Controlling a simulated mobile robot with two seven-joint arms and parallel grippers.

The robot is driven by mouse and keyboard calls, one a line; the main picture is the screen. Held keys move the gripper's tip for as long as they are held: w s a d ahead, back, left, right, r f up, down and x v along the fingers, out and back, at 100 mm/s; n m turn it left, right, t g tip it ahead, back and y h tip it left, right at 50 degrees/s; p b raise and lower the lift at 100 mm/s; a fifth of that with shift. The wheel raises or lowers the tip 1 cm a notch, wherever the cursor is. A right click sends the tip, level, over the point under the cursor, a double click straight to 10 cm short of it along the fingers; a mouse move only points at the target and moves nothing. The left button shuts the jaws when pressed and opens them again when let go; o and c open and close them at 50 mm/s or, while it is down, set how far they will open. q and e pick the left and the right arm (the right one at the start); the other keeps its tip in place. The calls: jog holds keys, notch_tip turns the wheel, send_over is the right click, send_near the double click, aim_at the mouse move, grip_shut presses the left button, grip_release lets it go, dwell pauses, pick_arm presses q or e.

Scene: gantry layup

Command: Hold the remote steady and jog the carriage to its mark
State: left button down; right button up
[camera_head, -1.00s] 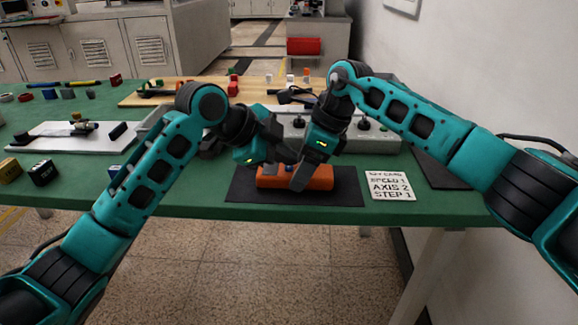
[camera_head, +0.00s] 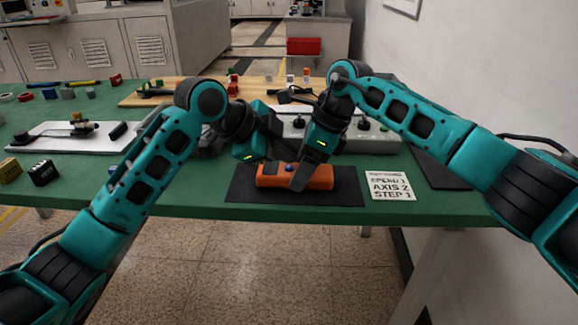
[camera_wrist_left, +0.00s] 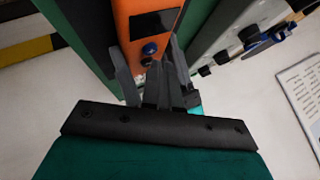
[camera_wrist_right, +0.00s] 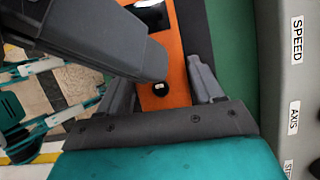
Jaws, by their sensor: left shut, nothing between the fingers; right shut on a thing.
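An orange remote (camera_head: 322,178) lies on a dark mat (camera_head: 240,190) near the table's front edge. A blue button (camera_wrist_left: 150,48) and a dark display (camera_wrist_left: 155,22) show on it in the left wrist view. My right gripper (camera_head: 300,178) is shut on the remote; in the right wrist view its fingers stand on either side of the orange body (camera_wrist_right: 165,100), which has a dark button (camera_wrist_right: 160,88). My left gripper (camera_head: 278,158) is shut and empty, close above the remote's button area. I cannot make out the carriage or its mark for certain.
A control box (camera_head: 345,130) with several knobs stands just behind. A card (camera_head: 388,186) reading AXIS 2, STEP 1 lies right of the mat; its top line is hard to read. A white board (camera_head: 60,145) bearing a small assembly and a wooden board (camera_head: 180,88) lie farther left and back.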

pick_arm(q)
jog(key=shift+r, duration=0.25)
jog(key=shift+r, duration=2.5)
pick_arm(e)
jog(key=o, duration=1.6)
